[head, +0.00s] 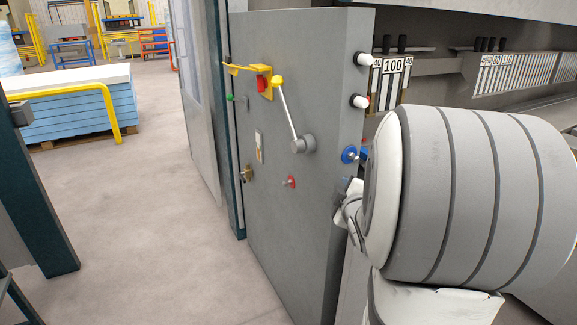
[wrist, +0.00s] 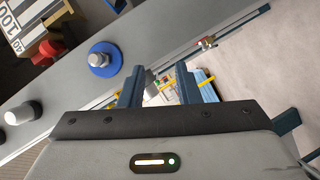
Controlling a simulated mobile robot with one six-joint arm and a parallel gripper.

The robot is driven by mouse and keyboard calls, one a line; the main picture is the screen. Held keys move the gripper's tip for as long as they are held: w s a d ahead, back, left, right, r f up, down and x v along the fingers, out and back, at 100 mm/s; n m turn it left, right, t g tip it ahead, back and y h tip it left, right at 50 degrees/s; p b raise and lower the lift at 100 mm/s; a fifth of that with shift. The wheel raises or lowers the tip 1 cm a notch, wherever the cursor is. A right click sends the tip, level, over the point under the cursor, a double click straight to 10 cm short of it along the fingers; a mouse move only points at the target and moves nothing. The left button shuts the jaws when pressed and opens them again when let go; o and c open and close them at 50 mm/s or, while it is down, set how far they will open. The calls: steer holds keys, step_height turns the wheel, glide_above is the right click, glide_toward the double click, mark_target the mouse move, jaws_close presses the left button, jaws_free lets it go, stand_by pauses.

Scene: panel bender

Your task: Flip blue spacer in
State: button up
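The blue spacer (head: 349,154) is a round blue disc with a silver stud at its centre, on the right edge of the upright grey panel (head: 300,80). In the wrist view the blue spacer (wrist: 104,59) lies up and left of my gripper (wrist: 160,86). The two fingers are apart, with only background visible between them, so my gripper is open and empty. In the head view my gripper (head: 344,192) is small and partly hidden by my wrist, just below the spacer at the panel edge. I cannot tell whether it touches the panel.
Two white knobs (head: 361,101) stick out above the spacer. A lever with a grey hub (head: 303,144), a yellow bracket (head: 248,69) and a red knob (head: 289,182) sit on the panel face. Numbered tooling (head: 393,66) stands behind.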

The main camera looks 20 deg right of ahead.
mark_target(363, 167)
steer(key=s+d+f+n+t+b, duration=0.2)
steer(key=s+d+n+t+b, duration=0.3)
steer(key=d+n+t, duration=0.3)
steer(key=shift+g, duration=0.3)
steer(key=w+d, duration=0.1)
steer(key=w, duration=0.3)
steer(key=w+d+p, duration=0.1)
steer(key=w, duration=0.4)
steer(key=w+d+r, duration=0.1)
steer(key=w+d, duration=0.1)
steer(key=w, duration=0.2)
steer(key=shift+w, duration=0.15)
steer(key=shift+w+d+r, duration=0.15)
steer(key=shift+w+d, duration=0.05)
steer(key=shift+w, duration=0.25)
